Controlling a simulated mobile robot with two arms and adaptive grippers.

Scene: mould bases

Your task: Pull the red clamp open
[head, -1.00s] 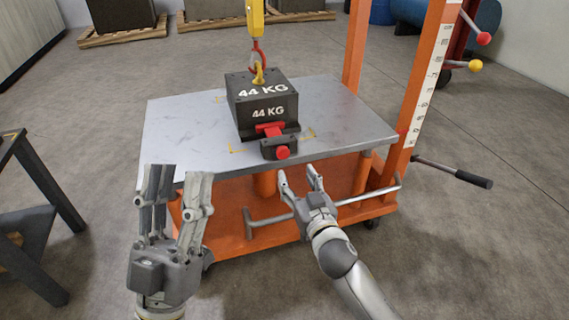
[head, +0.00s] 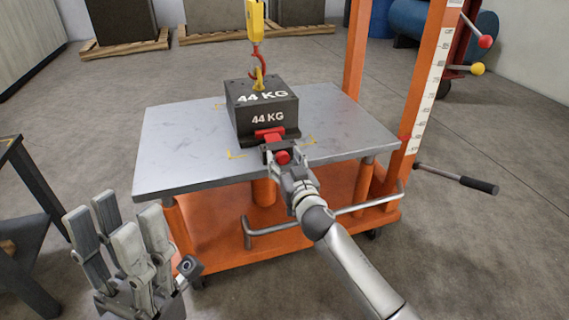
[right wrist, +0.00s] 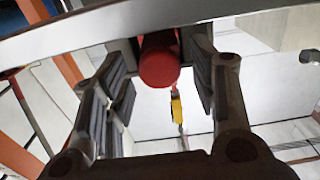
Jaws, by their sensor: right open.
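The red clamp (head: 268,134) is at the front foot of the dark mould base (head: 268,118) marked 44 KG. Its round red knob (head: 283,157) faces me at the table's front edge. My right gripper (head: 286,166) is at the knob. In the right wrist view the red knob (right wrist: 159,62) sits between the spread fingers of this gripper (right wrist: 160,85), with a gap visible on the lower left. Contact on the right side cannot be made out. My left gripper (head: 122,222) is open and empty, low at the left, clear of the table.
The mould base stands on the grey top of an orange lift table (head: 185,150). A red hook on a yellow hoist (head: 256,22) hangs at the yellow eye (head: 259,79) on top. An orange mast (head: 424,90) stands at the right. A dark bench (head: 25,200) is at the left.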

